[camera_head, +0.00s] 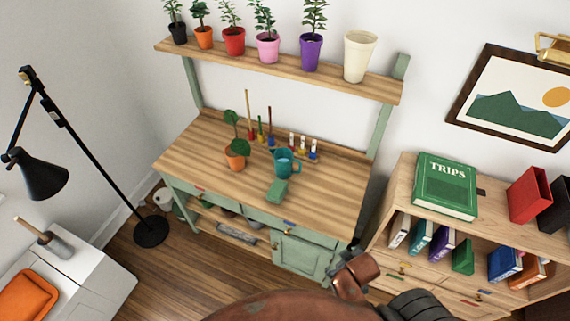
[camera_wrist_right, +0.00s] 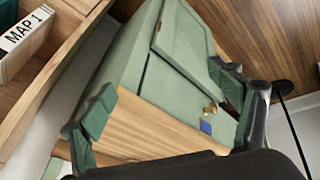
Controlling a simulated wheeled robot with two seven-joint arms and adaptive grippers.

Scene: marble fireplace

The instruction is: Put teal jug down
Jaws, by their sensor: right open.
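The teal jug (camera_head: 286,164) stands upright on the wooden top of the green potting bench (camera_head: 203,147), near its middle. No gripper touches it. My right gripper (camera_wrist_right: 168,85) is open and empty in the right wrist view. The jug does not show in that view. In the head view my right arm crosses the bottom, well in front of and apart from the jug. My left gripper is not in view.
A green block (camera_head: 277,190) lies just in front of the jug, and a potted plant (camera_head: 236,155) stands to its left. Small tools stand in a rack behind. The bench top's right part is clear. A bookcase (camera_head: 404,183) stands to the right, a black lamp (camera_head: 42,172) to the left.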

